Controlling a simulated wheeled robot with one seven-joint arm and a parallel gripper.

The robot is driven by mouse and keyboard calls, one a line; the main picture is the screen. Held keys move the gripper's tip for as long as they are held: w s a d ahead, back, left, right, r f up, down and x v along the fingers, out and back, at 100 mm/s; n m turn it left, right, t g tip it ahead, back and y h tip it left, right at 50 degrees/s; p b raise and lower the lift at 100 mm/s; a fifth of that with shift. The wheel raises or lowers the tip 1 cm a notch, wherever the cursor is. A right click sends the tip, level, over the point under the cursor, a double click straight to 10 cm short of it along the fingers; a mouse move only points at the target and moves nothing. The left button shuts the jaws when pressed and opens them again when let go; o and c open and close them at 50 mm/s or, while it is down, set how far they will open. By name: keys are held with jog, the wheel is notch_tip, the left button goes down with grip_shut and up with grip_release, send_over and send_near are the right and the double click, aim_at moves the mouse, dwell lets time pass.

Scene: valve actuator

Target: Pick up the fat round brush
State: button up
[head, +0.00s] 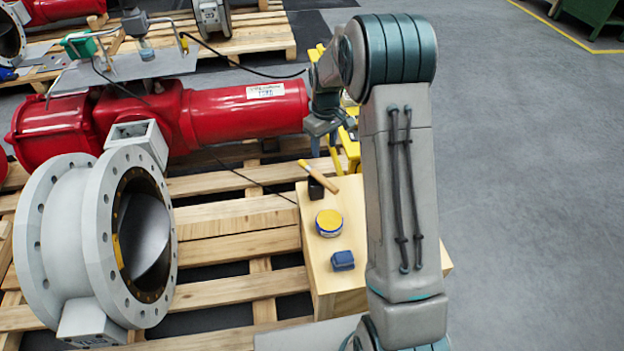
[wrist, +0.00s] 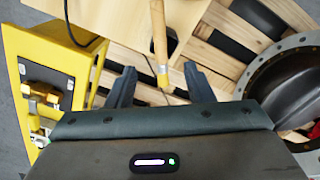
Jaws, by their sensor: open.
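The brush (head: 321,177) shows in the head view as a light wooden stick lying slanted across a small black block on the wooden box. In the wrist view the brush (wrist: 158,35) runs down from the top edge, its pale yellowish end between my fingertips. I cannot make out its bristles clearly. My gripper (wrist: 160,82) is open, one finger on each side of that end, with nothing held. In the head view my gripper (head: 322,140) is just above and behind the brush, small and partly merged with the yellow object behind.
The wooden box (head: 340,280) also bears a yellow-topped round tin (head: 329,222) and a blue block (head: 343,260). A red actuator (head: 245,115) and grey valve (head: 105,240) lie on the pallet at left. A yellow stand (wrist: 60,75) is close to my gripper. Open floor lies right.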

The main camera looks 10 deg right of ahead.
send_over(323, 178)
notch_tip(323, 178, down, 7)
jog(key=shift+f, duration=0.2)
jog(key=shift+w+f, duration=0.1)
jog(key=shift+f, duration=3)
grip_shut()
jog(key=shift+r, duration=0.1)
